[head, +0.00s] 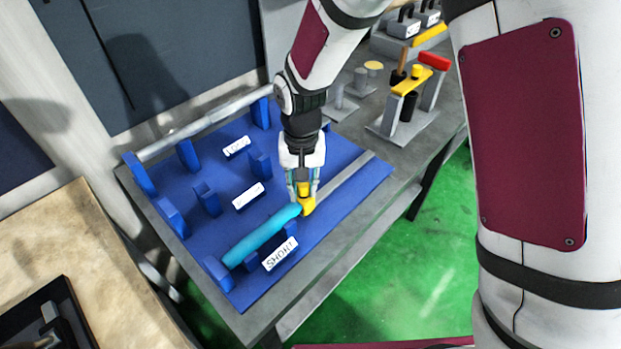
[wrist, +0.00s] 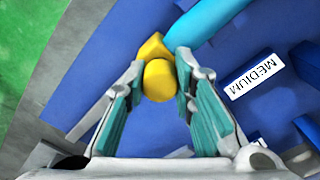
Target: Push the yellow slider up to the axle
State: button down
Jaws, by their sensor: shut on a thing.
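The yellow slider (head: 308,206) sits on a grey rail (head: 346,178) set in the blue fixture board. My gripper (head: 303,190) points down over it and is shut on its round yellow knob. In the wrist view the knob (wrist: 159,80) is between the two teal-padded fingers. The cyan axle (head: 262,236) lies in blue supports behind the SHORT label. Its upper right end is right at the slider in the head view. In the wrist view the axle (wrist: 188,36) appears to meet the slider's pointed side, though the exact contact is hard to tell.
The blue board (head: 345,200) also bears blue supports (head: 207,198) and SHORT (head: 280,253), medium and long labels. A long grey bar (head: 205,122) lies along its far edge. A grey stand with yellow and red parts (head: 412,100) is at the back right.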

jog(key=shift+s+a, duration=0.2)
jog(key=c, duration=1.3)
grip_release()
jog(key=shift+c, duration=0.2)
jog(key=shift+w, duration=0.1)
jog(key=shift+r, duration=0.3)
notch_tip(320, 180, up, 11)
jog(key=shift+r, duration=0.2)
